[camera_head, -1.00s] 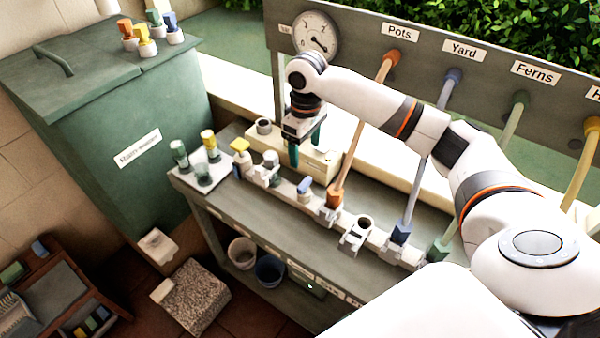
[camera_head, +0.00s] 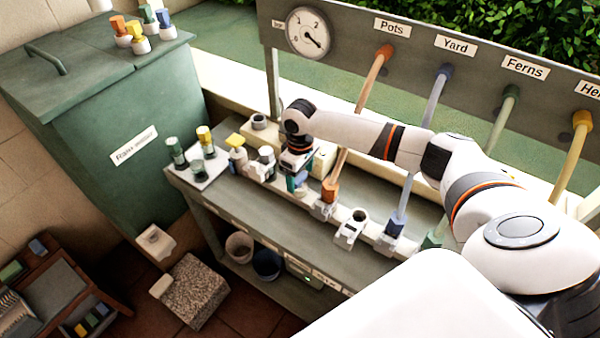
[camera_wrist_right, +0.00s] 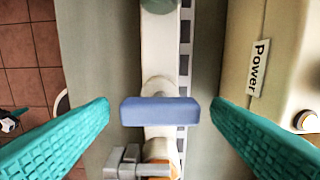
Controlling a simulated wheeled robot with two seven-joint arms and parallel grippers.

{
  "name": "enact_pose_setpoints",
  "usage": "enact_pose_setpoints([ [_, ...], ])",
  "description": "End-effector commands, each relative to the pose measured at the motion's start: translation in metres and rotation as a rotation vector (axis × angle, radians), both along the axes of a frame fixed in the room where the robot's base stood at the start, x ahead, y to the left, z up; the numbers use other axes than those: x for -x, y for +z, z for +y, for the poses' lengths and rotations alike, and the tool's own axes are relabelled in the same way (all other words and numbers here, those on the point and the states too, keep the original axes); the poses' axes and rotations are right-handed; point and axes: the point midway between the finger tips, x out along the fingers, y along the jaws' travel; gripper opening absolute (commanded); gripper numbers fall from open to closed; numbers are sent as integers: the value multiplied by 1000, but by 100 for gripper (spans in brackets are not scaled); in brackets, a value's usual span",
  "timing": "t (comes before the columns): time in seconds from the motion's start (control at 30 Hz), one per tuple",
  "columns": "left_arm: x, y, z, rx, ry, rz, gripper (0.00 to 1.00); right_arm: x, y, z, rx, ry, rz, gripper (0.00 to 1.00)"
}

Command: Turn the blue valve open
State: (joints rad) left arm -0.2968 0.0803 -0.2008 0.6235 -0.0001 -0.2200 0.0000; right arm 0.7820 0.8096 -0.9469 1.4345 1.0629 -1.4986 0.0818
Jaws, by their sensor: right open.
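The blue valve (camera_wrist_right: 160,111) shows in the right wrist view as a flat blue bar handle lying crosswise over the pale pipe (camera_wrist_right: 160,50). My right gripper (camera_wrist_right: 160,125) is open, with one teal finger on each side of the handle and a clear gap to both ends. In the head view my right gripper (camera_head: 297,184) points down at the bench manifold, and the blue valve is mostly hidden by it. The fingers do not appear to touch the handle. My left gripper is not in view.
A pale box marked Power (camera_wrist_right: 275,65) stands close beside the right finger. An orange-ended hose (camera_head: 330,188) joins the manifold just right of the gripper. A gauge (camera_head: 308,34) hangs on the back board.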

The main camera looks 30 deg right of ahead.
Motion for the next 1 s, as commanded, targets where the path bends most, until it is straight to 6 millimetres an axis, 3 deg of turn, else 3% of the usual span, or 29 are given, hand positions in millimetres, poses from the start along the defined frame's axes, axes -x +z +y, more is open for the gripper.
enact_pose_setpoints([
  [0.03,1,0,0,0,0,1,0,0,0,0,0,0,0,73],
  [0.3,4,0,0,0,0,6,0,0,0,0,0,0,0,29],
  [0.67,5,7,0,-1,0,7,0,0,2,0,-1,57,3,28],
  [1.0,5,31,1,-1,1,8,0,0,4,1,-2,305,2,28],
])
